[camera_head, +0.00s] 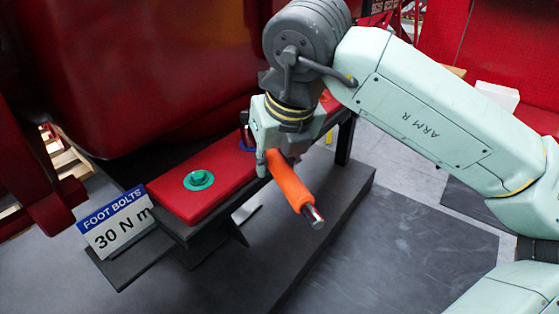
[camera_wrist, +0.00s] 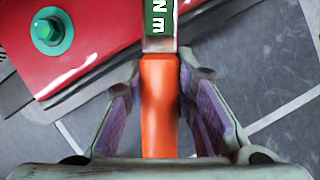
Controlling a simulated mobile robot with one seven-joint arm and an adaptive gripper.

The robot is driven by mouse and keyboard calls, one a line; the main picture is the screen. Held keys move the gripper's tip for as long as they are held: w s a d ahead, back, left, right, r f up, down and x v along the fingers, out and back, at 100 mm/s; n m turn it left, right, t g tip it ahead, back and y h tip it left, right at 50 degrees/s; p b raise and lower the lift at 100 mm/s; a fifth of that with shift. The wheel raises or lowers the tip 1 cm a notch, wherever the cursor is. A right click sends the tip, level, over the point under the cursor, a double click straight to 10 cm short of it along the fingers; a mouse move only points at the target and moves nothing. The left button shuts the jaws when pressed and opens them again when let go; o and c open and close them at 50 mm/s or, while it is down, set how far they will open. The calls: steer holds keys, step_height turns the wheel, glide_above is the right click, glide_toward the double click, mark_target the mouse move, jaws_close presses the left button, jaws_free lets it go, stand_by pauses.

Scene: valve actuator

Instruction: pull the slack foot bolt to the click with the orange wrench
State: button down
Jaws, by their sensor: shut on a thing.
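My gripper (camera_head: 272,165) is shut on the orange handle of the wrench (camera_head: 290,182), whose metal end sticks out toward the lower right. In the wrist view, the handle (camera_wrist: 160,110) runs between the fingers, with a green label reading "N m" above it. The wrench's head is out of sight. A green bolt on a teal washer (camera_head: 198,180) sits on the near end of the red foot plate (camera_head: 170,205); this bolt also shows in the wrist view (camera_wrist: 47,30). A blue ring (camera_head: 245,146) on the plate is partly hidden by my gripper. I cannot tell which bolt is slack.
A sign (camera_head: 115,220) reads "FOOT BOLTS 30 N m" at the plate's near end. A large red body (camera_head: 130,70) stands behind the plate. A dark grey base (camera_head: 320,240) lies below it. Open grey floor (camera_head: 410,250) is at the lower right.

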steer(key=shift+s+a+m, duration=0.1)
steer(key=shift+a+m, duration=0.2)
steer(key=shift+a, duration=0.1)
steer(key=shift+s+a+m+h+b, duration=0.2)
steer(key=shift+a+m+b, duration=0.15)
steer(key=shift+a+m, duration=0.15)
steer(key=shift+s+a+m+h+b, duration=0.1)
steer(key=shift+a+m+h+b, duration=0.15)
steer(key=shift+a+m, duration=0.25)
stand_by(0.3)
steer(key=shift+a, duration=0.2)
steer(key=shift+r, duration=0.1)
steer(key=shift+r, duration=0.1)
